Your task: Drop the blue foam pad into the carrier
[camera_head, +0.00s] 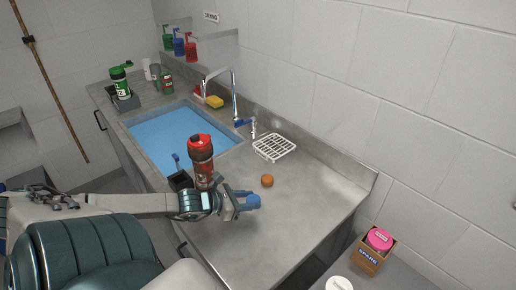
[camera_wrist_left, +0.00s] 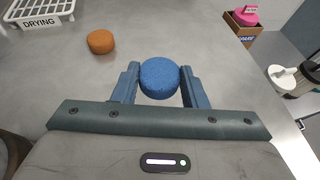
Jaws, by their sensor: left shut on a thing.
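The blue foam pad (camera_wrist_left: 160,78) is a short round disc between the two blue fingers of my left gripper (camera_wrist_left: 160,86). The gripper is shut on it. In the head view my left gripper (camera_head: 249,201) is over the front part of the grey counter, right of a red-capped dark bottle (camera_head: 201,160); the pad cannot be told apart from the fingers there. A small black open holder (camera_head: 180,181) stands left of that bottle, partly hidden by my arm. Another dark holder (camera_head: 126,103) with a green-capped bottle stands at the far left. I cannot tell which is the carrier. My right gripper is not in view.
An orange pad (camera_head: 267,181) lies on the counter near my gripper. Behind it are a white drying rack (camera_head: 274,148) and a faucet (camera_head: 235,95) beside the water-filled sink (camera_head: 185,138). A cardboard box (camera_head: 369,258) with a pink-lidded jar is at lower right. The counter's right part is clear.

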